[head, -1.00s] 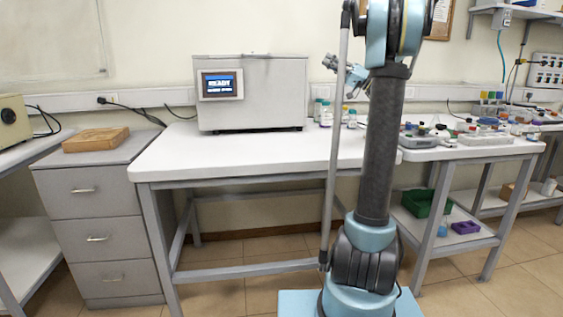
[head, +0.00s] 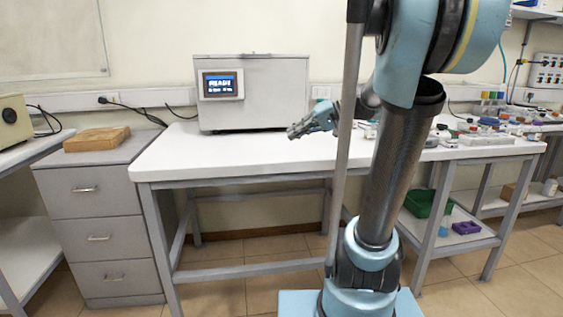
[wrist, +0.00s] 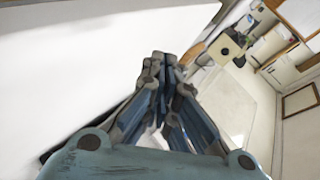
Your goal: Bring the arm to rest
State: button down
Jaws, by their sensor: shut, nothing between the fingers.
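My gripper (head: 293,133) is in front of the right part of the grey test machine, above the white table (head: 240,160), and points left. It also shows in the wrist view (wrist: 163,62), where its fingers come together with nothing between them. My arm rises in the right half of the head view and bends over at the top. It hides part of the table's right side and some of the wall behind.
A grey machine (head: 265,95) with a lit "READY" screen stands on the table. A wooden block (head: 97,139) lies on the grey drawer cabinet (head: 70,173). The front of the white table is clear.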

jog(key=s+d+f+m+h, duration=0.1)
jog(key=s+d+f+h, duration=0.5)
jog(key=s+f, duration=0.4)
jog(key=s+d+f+m+h, duration=0.1)
jog(key=s+d+f+h, duration=0.4)
jog(key=f, duration=1)
jog(key=s+d, duration=0.3)
jog(key=s, duration=0.2)
jog(key=shift+s+d+g+h, duration=0.2)
jog(key=shift+s+g+h, duration=0.1)
jog(key=shift+s+h, duration=0.1)
jog(key=shift+w+f, duration=0.2)
jog(key=shift+w, duration=0.25)
jog(key=c, duration=2.4)
grip_release()
